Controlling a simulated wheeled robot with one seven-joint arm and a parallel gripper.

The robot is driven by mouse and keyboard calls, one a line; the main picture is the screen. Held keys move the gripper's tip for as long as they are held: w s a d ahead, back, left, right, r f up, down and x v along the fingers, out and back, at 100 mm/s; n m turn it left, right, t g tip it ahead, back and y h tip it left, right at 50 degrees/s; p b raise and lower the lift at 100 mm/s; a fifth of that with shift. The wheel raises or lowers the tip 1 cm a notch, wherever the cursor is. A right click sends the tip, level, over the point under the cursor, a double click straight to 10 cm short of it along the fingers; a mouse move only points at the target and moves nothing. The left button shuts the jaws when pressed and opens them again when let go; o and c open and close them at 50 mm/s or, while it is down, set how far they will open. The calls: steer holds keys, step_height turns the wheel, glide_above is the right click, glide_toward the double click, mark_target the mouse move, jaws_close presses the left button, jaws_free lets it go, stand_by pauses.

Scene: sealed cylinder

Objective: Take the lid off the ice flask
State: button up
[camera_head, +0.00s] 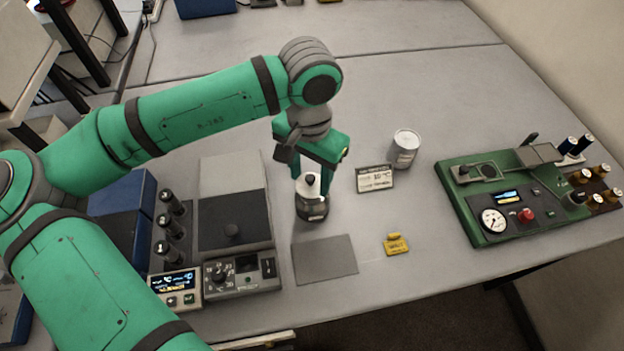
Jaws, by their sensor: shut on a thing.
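The ice flask (312,210) is a small dark and silver vessel standing upright on the grey table, left of centre. Its lid (307,189) is pale with a black knob on top and appears seated on the flask. My gripper (311,180) points down from above, its green fingers on either side of the knob, shut on the lid. The fingers partly hide the lid's edges, and I cannot tell whether there is any gap below the lid.
A silver can (404,150) and a small sign (375,179) stand to the right. A grey mat (324,260) and a yellow tag (396,245) lie in front. A device with a dark plate (233,222) is close left; a green gauge panel (510,195) is far right.

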steer(key=s+a+r, duration=0.7)
steer(key=s+r, duration=0.1)
steer(key=s, duration=0.3)
steer(key=shift+r, duration=0.4)
